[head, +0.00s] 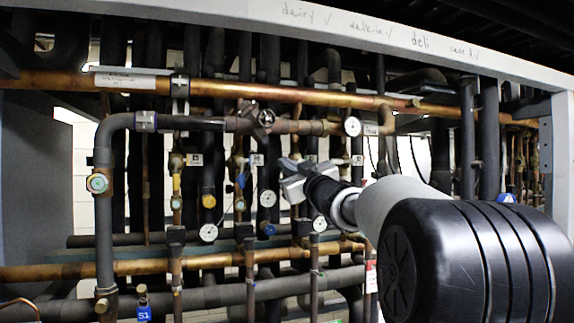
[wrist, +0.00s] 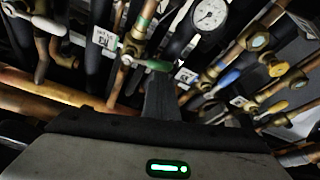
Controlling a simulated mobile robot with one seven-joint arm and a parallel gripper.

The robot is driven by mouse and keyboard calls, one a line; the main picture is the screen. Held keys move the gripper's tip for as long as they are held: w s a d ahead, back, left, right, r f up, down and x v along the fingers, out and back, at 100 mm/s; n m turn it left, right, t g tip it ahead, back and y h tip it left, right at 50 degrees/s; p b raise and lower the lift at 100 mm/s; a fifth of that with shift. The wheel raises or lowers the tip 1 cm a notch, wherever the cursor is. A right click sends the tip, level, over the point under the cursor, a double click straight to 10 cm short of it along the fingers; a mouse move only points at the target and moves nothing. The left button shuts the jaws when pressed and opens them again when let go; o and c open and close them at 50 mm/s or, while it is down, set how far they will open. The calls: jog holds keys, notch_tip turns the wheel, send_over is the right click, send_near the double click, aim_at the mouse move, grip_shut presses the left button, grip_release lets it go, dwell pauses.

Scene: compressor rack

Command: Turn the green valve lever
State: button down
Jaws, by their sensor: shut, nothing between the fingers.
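The green valve lever (wrist: 152,64) shows in the upper middle of the wrist view. It runs roughly sideways from a brass valve body (wrist: 132,47). The finger of my gripper (wrist: 160,92) rises from below, and its tip overlaps the right part of the lever in the picture. I cannot tell whether they touch. My gripper is shut with nothing between the fingers. In the head view my gripper (head: 293,181) is in front of the pipe rack, right of centre. I cannot make out the green lever for certain there.
In the wrist view a white dial gauge (wrist: 209,14) is above the finger, a blue lever (wrist: 228,78) to its right, and a white lever (wrist: 42,60) to the left. A copper pipe (wrist: 50,88) crosses at left. Dense pipes (head: 105,200) surround the gripper in the head view.

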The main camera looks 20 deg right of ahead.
jog(key=shift+f+n, duration=0.2)
jog(key=shift+n, duration=0.1)
jog(key=d+f+n+g+y+p, duration=0.3)
jog(key=d+f+n+g+p, duration=0.1)
jog(key=n, duration=1)
jog(key=shift+d+n+p, duration=0.3)
jog(key=shift+n+p, duration=0.1)
jog(key=shift+p, duration=0.2)
jog(key=shift+d+f, duration=0.15)
jog(key=shift+a, duration=0.2)
